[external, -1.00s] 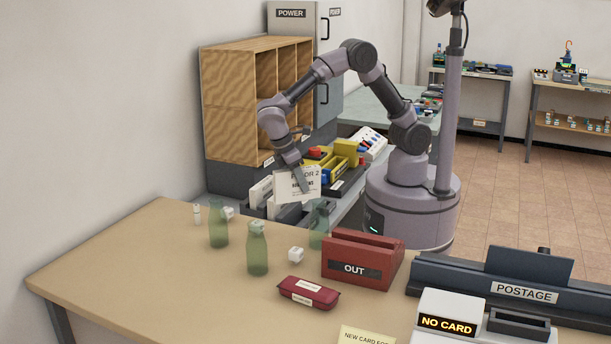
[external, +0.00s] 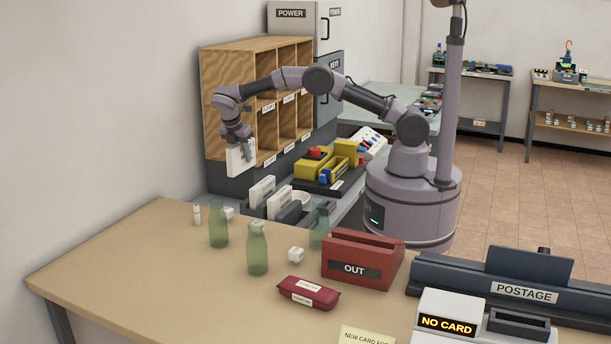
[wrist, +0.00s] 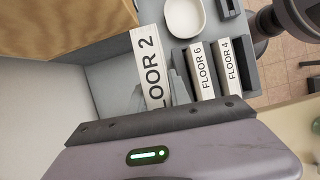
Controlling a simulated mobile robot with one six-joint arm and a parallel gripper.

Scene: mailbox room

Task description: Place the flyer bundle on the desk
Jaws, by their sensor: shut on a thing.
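My gripper (external: 237,136) is shut on a white bundle (external: 241,158) and holds it upright in the air before the wooden pigeonholes. In the wrist view the bundle (wrist: 150,66) shows its edge label, which reads "LOOR 2" with the start hidden or cut off. Whether it is the flyer bundle I cannot read here. The tan desk (external: 130,262) is in front, below and nearer the camera than my gripper; the bundle is apart from it.
Bundles marked FLOOR 6 (wrist: 202,72) and FLOOR 4 (wrist: 230,66) stand in a dark holder. Green bottles (external: 257,250), a red OUT box (external: 362,262) and a dark red case (external: 308,292) stand on the desk. Its left front is bare.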

